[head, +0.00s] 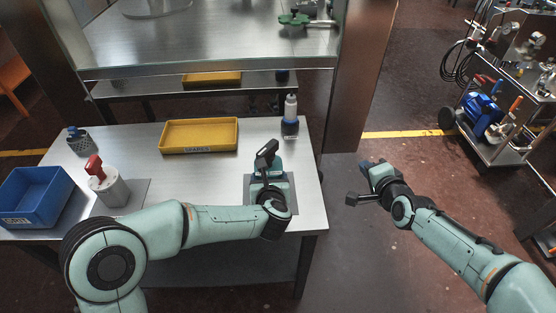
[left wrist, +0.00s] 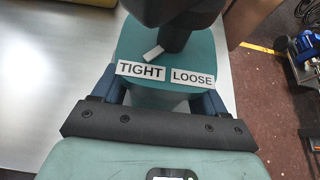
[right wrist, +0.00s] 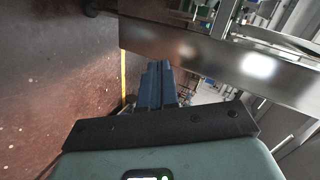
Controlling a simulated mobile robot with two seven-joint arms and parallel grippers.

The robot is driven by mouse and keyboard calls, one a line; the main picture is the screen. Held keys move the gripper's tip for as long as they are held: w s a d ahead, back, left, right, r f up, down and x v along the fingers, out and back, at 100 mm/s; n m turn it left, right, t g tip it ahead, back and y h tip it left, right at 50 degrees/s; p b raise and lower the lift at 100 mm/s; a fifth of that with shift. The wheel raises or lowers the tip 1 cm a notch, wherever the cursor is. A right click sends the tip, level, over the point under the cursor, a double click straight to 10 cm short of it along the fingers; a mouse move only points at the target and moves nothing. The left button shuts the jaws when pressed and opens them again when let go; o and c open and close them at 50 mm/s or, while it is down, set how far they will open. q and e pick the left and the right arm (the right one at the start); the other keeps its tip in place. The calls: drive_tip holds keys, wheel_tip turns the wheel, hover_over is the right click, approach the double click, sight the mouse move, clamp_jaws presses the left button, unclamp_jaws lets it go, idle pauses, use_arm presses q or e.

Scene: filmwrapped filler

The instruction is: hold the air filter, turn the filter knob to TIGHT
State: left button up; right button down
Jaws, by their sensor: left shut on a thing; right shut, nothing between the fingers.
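The air filter is a teal body (left wrist: 190,50) with a black knob (left wrist: 170,20) on top. In the head view, its knob (head: 267,152) sticks up at the table's right side. The TIGHT label (left wrist: 141,70) is left of the LOOSE label (left wrist: 193,77). The knob's white pointer (left wrist: 153,52) slants down-left towards TIGHT. My left gripper (left wrist: 160,95) is shut on the body, one blue finger on each side. In the head view, my left arm partly hides the filter. My right gripper (head: 367,166) is shut and empty, off the table's right edge, apart from the filter.
On the table (head: 140,148) are a yellow tray (head: 199,150) marked SPARES, a bottle (head: 290,112), a blue bin (head: 22,214), a white canister (head: 112,193) with a red handle and a small grey basket (head: 82,146). A metal post (head: 362,75) stands behind the right gripper.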

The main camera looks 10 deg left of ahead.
sight(267, 158)
drive_tip(key=s+a+f+m+g+y, duration=0.1)
drive_tip(key=s+a+m+g+y, duration=0.25)
drive_tip(key=s+m, duration=0.35)
drive_tip(key=s+a+r+m+g+y, duration=0.35)
drive_tip(key=a+r+m+y, duration=0.2)
drive_tip(key=r, duration=0.25)
drive_tip(key=shift+t, duration=0.4)
drive_tip(key=shift+s+a+r+x, duration=0.15)
drive_tip(key=shift+r+x, duration=0.1)
drive_tip(key=shift+x, duration=2.1)
drive_tip(key=shift+s+a+r+x, duration=0.1)
drive_tip(key=shift+r+x, duration=0.15)
drive_tip(key=shift+x, duration=2.1)
drive_tip(key=shift+s+a+r+x, duration=0.15)
drive_tip(key=shift+r+x, duration=0.05)
drive_tip(key=shift+x, duration=2.15)
